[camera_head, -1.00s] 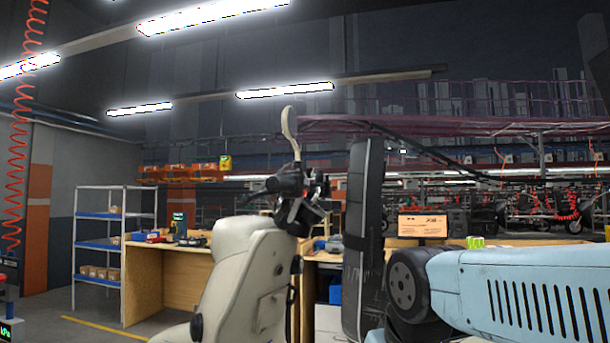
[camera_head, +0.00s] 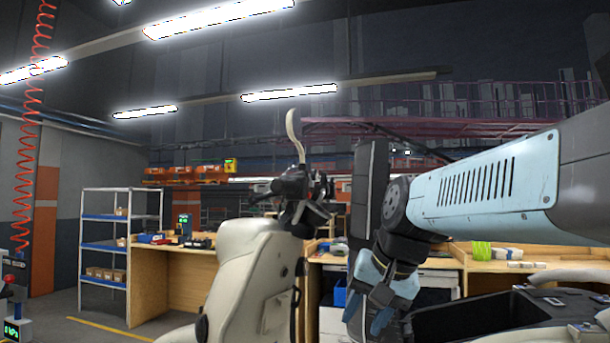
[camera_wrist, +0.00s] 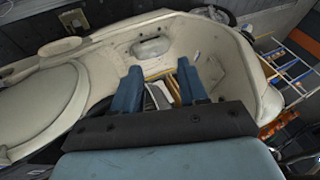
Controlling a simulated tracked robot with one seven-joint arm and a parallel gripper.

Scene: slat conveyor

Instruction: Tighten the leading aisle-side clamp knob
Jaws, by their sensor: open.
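My gripper (camera_head: 372,322) hangs at the end of my arm, pointing down, at the lower middle of the head view. In the wrist view my gripper (camera_wrist: 160,78) shows two blue fingers set apart with nothing between them. Behind the fingers is a cream moulded body (camera_wrist: 195,45) with a shallow recess. In the head view a cream scooter body (camera_head: 245,275) with dark handlebars (camera_head: 300,190) stands left of my gripper. I cannot make out any clamp knob in either view.
A shelf rack (camera_head: 108,245) and a wooden workbench (camera_head: 170,285) stand at the left. A red coiled hose (camera_head: 35,120) hangs at the far left. Another bench (camera_head: 520,265) stands at the right, behind a dark open compartment (camera_head: 480,315).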

